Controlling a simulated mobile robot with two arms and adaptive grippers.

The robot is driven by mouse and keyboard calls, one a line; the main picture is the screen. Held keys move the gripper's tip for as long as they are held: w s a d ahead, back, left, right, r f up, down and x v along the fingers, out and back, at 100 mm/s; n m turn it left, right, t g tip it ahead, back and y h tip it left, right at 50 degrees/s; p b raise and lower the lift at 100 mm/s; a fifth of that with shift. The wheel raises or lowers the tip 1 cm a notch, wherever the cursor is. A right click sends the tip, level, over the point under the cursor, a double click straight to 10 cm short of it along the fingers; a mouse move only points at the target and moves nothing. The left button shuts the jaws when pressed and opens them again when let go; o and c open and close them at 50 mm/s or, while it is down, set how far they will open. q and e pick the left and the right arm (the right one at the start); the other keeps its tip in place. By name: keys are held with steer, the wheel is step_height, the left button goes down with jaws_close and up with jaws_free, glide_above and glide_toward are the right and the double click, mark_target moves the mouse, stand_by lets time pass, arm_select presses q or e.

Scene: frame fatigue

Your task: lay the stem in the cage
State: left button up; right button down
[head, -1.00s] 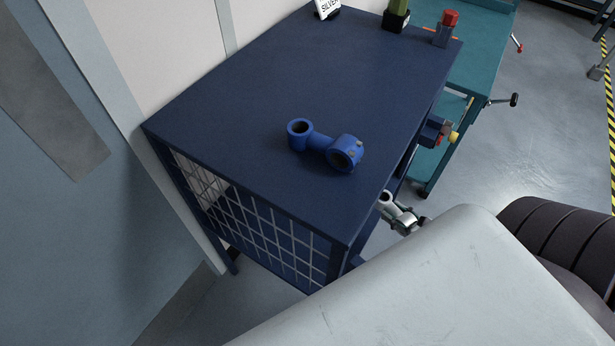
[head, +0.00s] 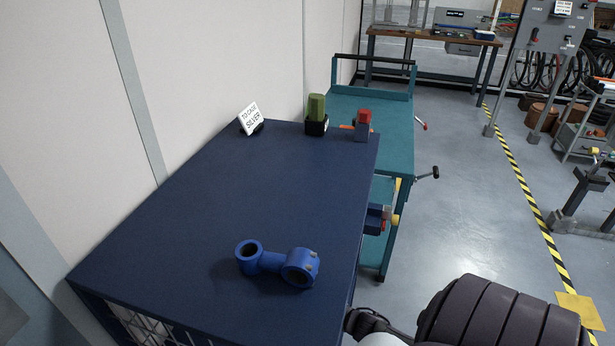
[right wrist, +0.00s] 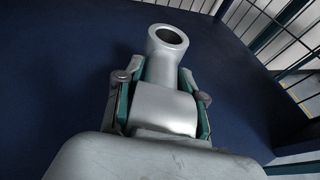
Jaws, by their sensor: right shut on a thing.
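A silver stem (right wrist: 165,62) with a round open end shows in the right wrist view. My right gripper (right wrist: 160,100) is shut on it, one finger on each side. Behind the stem is a dark blue panel (right wrist: 60,80), with wire bars (right wrist: 275,30) at the upper right. I cannot tell how far inside the cage the stem is, or whether it touches anything. In the head view the cage (head: 260,190) has a flat blue top and mesh at its lower left. A blue stem (head: 272,262) lies on that top. My left gripper is not in view.
A sign (head: 251,118) reading "TO CAGE SILVER", a green block in a black holder (head: 316,124) and a red-topped grey block (head: 362,126) stand at the top's far edge. A teal cart (head: 395,130) is behind. Open floor (head: 470,200) lies to the right.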

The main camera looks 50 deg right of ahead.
step_height(320, 180, down, 4)
steer(key=shift+r+b, duration=0.15)
steer(key=shift+b, duration=0.4)
steer(key=shift+f, duration=0.25)
steer(key=c, duration=0.7)
jaws_free()
steer(key=shift+r, duration=0.1)
